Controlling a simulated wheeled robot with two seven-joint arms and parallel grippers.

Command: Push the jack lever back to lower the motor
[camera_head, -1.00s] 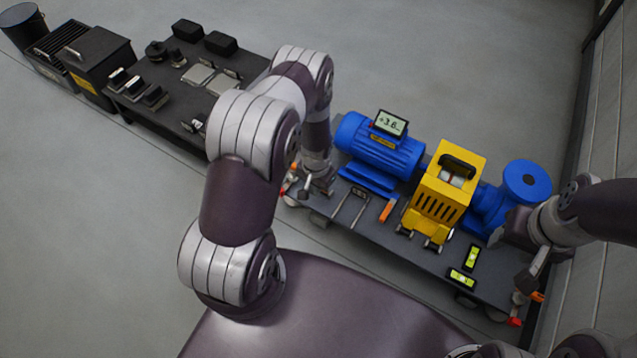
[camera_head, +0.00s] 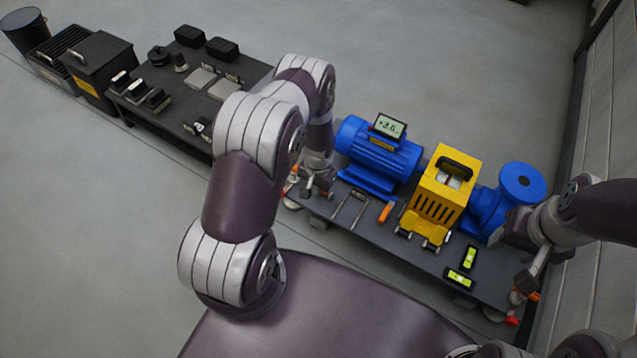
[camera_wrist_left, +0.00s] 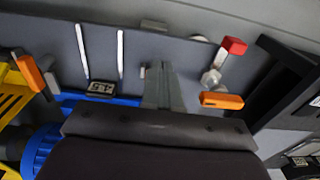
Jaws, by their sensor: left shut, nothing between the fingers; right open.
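The blue motor (camera_head: 377,152) with a small display on top sits on the dark skid (camera_head: 385,252). My left gripper (camera_head: 318,190) is shut and empty, low over the skid's left end, left of the motor. In the left wrist view, its closed fingers (camera_wrist_left: 163,90) are apart from a red-tipped lever (camera_wrist_left: 232,46) on a silver bolt and an orange handle (camera_wrist_left: 222,101), both to the right. Which of these is the jack lever is unclear. The motor's blue edge (camera_wrist_left: 42,148) shows lower left. My right gripper (camera_head: 523,280) is open at the skid's right end, beside another orange handle (camera_head: 535,296).
A yellow unit (camera_head: 440,195) and a blue pump (camera_head: 515,190) stand right of the motor. Two spirit levels (camera_head: 461,277) and an orange-handled tool (camera_head: 386,212) lie on the skid. A dark bench (camera_head: 190,85) stands at the left; a wall is at the right.

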